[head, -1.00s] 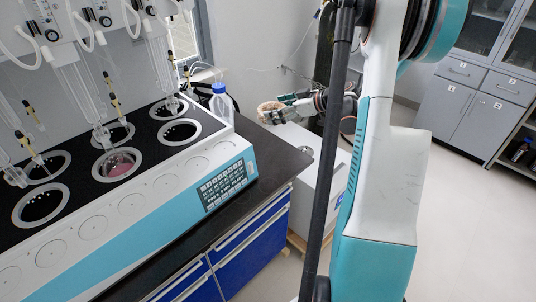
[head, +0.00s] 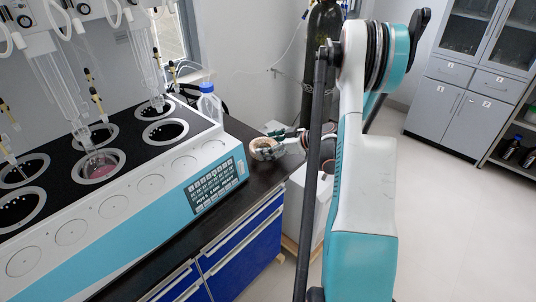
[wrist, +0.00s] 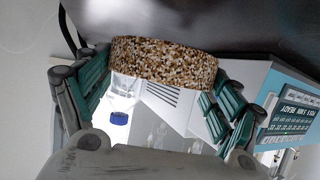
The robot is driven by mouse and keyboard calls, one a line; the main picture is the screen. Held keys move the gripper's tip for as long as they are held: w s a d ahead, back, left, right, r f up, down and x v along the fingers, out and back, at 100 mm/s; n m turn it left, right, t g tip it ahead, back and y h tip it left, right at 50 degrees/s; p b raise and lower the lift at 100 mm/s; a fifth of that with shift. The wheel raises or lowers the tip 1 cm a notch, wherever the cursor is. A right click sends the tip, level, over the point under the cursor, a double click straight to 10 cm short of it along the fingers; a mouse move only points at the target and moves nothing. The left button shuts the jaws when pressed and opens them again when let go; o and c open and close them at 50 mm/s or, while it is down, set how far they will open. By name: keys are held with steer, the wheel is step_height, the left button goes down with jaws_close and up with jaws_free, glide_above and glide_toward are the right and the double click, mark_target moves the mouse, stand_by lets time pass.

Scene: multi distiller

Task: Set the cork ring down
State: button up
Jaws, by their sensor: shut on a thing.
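The cork ring (head: 262,147) is a speckled brown and tan ring. It is held over the right end of the black bench top, beside the multi distiller; in the head view I cannot tell whether it touches the bench. In the wrist view the cork ring (wrist: 165,61) spans between the green finger pads, seen side-on. My gripper (wrist: 160,85) is shut on it, with one finger on each side. In the head view my gripper (head: 268,148) is small and partly hidden behind my arm.
The multi distiller (head: 120,215) fills the left of the bench, with glassware above it. A clear bottle with a blue cap (head: 209,103) stands behind its right end. The bare black bench top (head: 258,183) runs along its right side and front. Blue drawers (head: 245,245) are below.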

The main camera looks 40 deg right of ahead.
step_height(320, 180, down, 3)
steer(key=shift+f+b, duration=0.15)
steer(key=shift+b, duration=0.35)
steer(key=o, duration=0.9)
steer(key=shift+r, duration=0.2)
steer(key=p+v, duration=0.3)
steer(key=v, duration=0.9)
steer(key=shift+f, duration=0.1)
